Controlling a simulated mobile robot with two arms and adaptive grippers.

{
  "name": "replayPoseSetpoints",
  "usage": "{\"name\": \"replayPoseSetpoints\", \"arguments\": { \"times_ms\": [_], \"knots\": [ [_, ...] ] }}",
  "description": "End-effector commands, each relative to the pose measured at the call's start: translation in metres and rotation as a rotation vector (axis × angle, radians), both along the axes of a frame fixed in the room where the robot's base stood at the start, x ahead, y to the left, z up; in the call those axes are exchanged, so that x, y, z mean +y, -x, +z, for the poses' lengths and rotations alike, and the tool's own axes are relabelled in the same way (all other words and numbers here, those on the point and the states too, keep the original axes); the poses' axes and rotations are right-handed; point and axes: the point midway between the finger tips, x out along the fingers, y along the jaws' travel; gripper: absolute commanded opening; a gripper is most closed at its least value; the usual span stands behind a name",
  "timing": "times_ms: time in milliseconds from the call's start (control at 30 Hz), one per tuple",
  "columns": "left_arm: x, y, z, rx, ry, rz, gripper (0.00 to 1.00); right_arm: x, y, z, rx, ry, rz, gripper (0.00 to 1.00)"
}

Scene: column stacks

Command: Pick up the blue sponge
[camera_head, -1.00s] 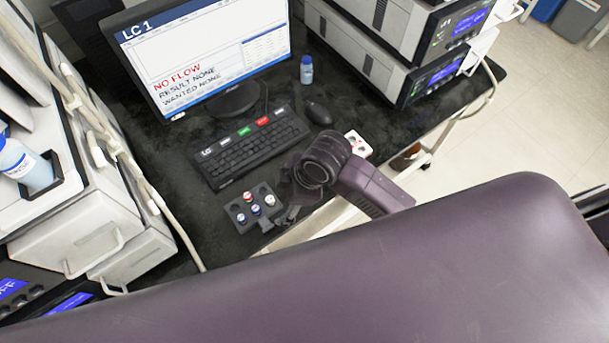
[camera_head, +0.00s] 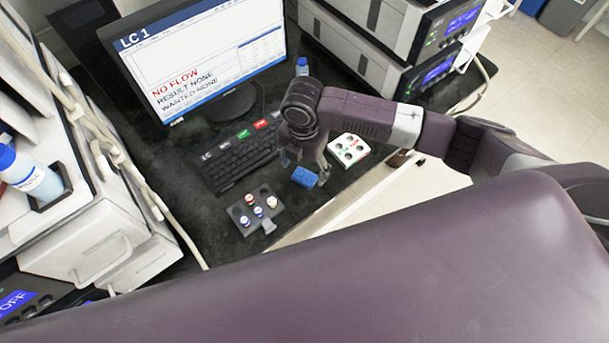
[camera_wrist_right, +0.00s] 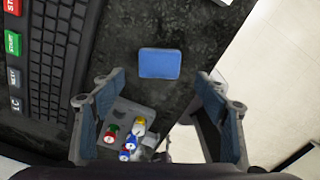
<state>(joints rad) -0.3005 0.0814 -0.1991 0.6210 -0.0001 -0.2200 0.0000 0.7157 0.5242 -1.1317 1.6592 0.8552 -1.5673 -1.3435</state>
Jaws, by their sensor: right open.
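The blue sponge (camera_head: 305,177) lies on the black bench top between the keyboard and the front edge. My right gripper (camera_head: 305,168) is over the sponge area in the head view, and its arm comes in from the right. In the right wrist view the sponge (camera_wrist_right: 160,63) is a flat blue block seen beyond and between the two fingers of the open gripper (camera_wrist_right: 160,95). The fingers are wide apart with nothing between them. My left gripper is not in view.
A grey vial rack (camera_head: 240,214) with several capped vials stands left of the sponge. A white tray with round holes (camera_head: 349,150) stands to its right. The keyboard (camera_head: 236,160) and monitor (camera_head: 205,60) are behind. The bench's front edge is close.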

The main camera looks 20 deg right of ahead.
Motion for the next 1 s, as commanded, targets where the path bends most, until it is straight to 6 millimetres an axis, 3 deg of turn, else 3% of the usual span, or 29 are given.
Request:
{"name": "replayPoseSetpoints", "arguments": {
  "times_ms": [133,300,567,867,1000],
  "knots": [
    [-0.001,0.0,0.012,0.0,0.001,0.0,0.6,0.001,0.001,-0.02,0.004,0.001,0.0,0.67],
    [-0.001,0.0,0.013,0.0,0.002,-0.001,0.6,0.001,0.0,-0.04,0.001,-0.001,0.0,0.67],
    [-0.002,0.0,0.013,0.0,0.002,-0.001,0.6,0.001,0.0,-0.044,-0.002,-0.001,0.001,0.67],
    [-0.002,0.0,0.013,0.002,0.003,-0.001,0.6,0.001,0.0,-0.043,-0.001,0.0,0.0,0.34],
    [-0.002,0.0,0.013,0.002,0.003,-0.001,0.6,0.001,0.0,-0.043,-0.001,0.0,0.0,0.31]
  ]
}}
